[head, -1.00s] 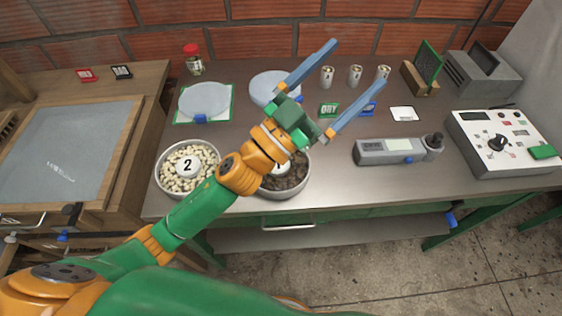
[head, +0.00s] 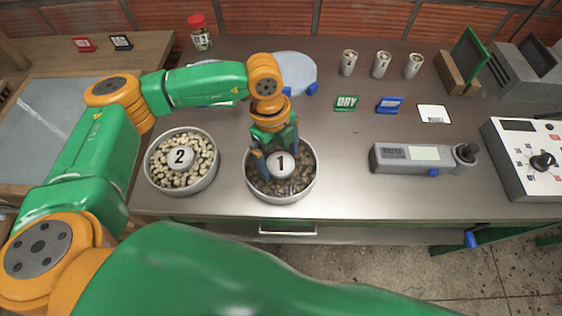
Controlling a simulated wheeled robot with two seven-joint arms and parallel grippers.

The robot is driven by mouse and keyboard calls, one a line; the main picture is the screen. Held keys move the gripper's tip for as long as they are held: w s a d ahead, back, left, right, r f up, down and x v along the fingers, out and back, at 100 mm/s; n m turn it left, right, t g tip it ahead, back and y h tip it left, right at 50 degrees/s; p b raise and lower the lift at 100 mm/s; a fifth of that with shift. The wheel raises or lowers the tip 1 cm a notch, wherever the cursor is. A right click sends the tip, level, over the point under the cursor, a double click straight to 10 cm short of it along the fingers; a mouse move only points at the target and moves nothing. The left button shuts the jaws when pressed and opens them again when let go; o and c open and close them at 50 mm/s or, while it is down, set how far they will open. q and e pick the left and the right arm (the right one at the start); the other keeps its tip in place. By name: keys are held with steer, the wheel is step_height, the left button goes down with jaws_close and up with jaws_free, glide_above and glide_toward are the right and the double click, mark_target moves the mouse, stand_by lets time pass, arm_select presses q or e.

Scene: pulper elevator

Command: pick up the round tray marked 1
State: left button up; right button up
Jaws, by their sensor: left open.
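The round tray marked 1 (head: 310,187) stands near the front edge of the metal table, filled with dark brown beans. A white round knob with the number 1 (head: 281,163) rises from its middle. My left gripper (head: 270,160) is open and points down over the tray, with its fingers at the knob. One finger shows on the left of the knob; the other is mostly hidden, and I cannot tell whether either touches it. My right gripper is out of view.
A similar round tray marked 2 (head: 212,178) with pale beans stands to the left. A grey meter (head: 415,158) lies to the right, with a DRY sign (head: 346,103) and several small cans (head: 381,65) behind. A blue-white round lid (head: 293,72) lies behind my left wrist.

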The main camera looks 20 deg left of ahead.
arm_select(q)
steer(key=shift+f, duration=0.2)
jaws_close()
steer(key=shift+r, duration=0.1)
